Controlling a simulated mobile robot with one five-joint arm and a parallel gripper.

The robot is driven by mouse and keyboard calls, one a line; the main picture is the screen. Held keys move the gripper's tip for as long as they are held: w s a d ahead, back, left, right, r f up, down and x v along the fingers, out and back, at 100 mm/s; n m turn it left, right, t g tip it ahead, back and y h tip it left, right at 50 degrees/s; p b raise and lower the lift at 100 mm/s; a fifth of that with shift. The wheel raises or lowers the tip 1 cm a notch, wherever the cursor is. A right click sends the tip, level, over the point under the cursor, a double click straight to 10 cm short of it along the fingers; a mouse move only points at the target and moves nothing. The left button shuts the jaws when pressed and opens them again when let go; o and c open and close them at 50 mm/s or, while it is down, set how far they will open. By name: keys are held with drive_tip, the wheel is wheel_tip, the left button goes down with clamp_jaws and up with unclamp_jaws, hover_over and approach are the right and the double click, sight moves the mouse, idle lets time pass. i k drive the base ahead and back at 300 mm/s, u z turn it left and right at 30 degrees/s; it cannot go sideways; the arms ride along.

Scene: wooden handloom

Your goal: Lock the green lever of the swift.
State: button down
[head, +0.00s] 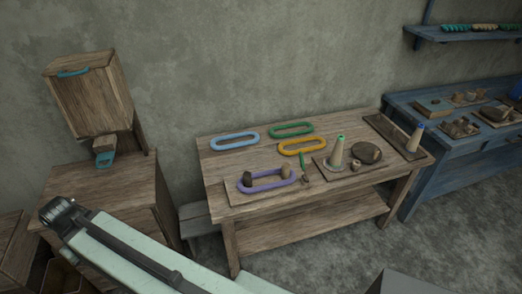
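Right of the lever stands a pale green-tipped cone (337,151) with a dark round disc (366,153). My pale arm crosses the lower left, apart from the table things; my gripper is not visible.
Blue (234,141), green (291,129) and yellow (302,146) loops lie behind. A blue-tipped cone (414,138) stands at the table's right end. A wooden cabinet (90,88) is at left, a blue bench (430,160) at right. Grey floor lies open in front of the table.

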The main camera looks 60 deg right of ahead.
sight(302, 161)
drive_tip(key=z, duration=0.05)
drive_tip(key=k, duration=0.75)
drive_tip(key=z, duration=2.15)
drive_tip(key=i, duration=1.05)
drive_tip(key=u, duration=1.6)
drive_tip(key=i, duration=0.3)
drive_tip(key=u, duration=0.2)
